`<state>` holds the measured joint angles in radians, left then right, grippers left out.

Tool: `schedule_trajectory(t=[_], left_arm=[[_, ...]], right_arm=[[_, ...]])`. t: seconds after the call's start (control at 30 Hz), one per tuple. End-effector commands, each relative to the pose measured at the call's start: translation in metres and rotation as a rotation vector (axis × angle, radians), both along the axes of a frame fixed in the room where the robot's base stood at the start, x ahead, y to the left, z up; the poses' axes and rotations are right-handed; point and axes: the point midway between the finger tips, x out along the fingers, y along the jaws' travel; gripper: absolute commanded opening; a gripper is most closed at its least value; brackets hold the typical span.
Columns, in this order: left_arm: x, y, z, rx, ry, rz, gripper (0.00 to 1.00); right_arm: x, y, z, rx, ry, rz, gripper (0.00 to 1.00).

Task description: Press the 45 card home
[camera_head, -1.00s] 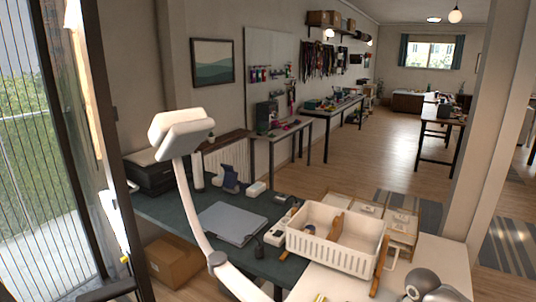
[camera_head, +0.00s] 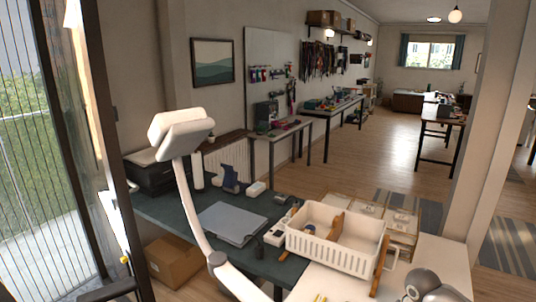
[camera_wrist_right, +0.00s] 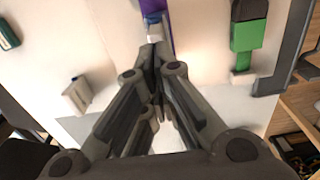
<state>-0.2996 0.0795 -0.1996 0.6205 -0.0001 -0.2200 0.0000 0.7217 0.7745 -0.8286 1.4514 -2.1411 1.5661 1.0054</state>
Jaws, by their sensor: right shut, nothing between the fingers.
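My right gripper (camera_wrist_right: 157,65) is shut in the right wrist view, with its fingertips together near the top middle. A purple piece with a small white block (camera_wrist_right: 153,32) is just beyond the fingertips. I cannot tell whether the fingertips touch it. Most of the purple piece lies outside the top edge of the picture. No number 45 can be read in either view, so I cannot pick out the card. My left gripper is not in the head view, and neither are the right fingertips.
A green and dark upright piece (camera_wrist_right: 245,38) stands right of the gripper, beside a grey bracket (camera_wrist_right: 287,60). A small white block (camera_wrist_right: 76,95) is at left on the pale surface.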

Motion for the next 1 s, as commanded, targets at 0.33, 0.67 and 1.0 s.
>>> schedule_trajectory(t=[0.33, 0.67, 1.0], left_arm=[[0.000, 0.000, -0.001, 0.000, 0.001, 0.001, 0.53], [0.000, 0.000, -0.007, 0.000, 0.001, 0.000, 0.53], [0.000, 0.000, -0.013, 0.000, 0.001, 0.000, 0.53]], right_arm=[[0.000, 0.000, -0.001, 0.000, 0.000, 0.000, 0.00], [0.000, 0.000, -0.009, 0.000, 0.000, 0.000, 0.00], [0.000, 0.000, -0.016, 0.001, 0.001, 0.000, 0.00]])
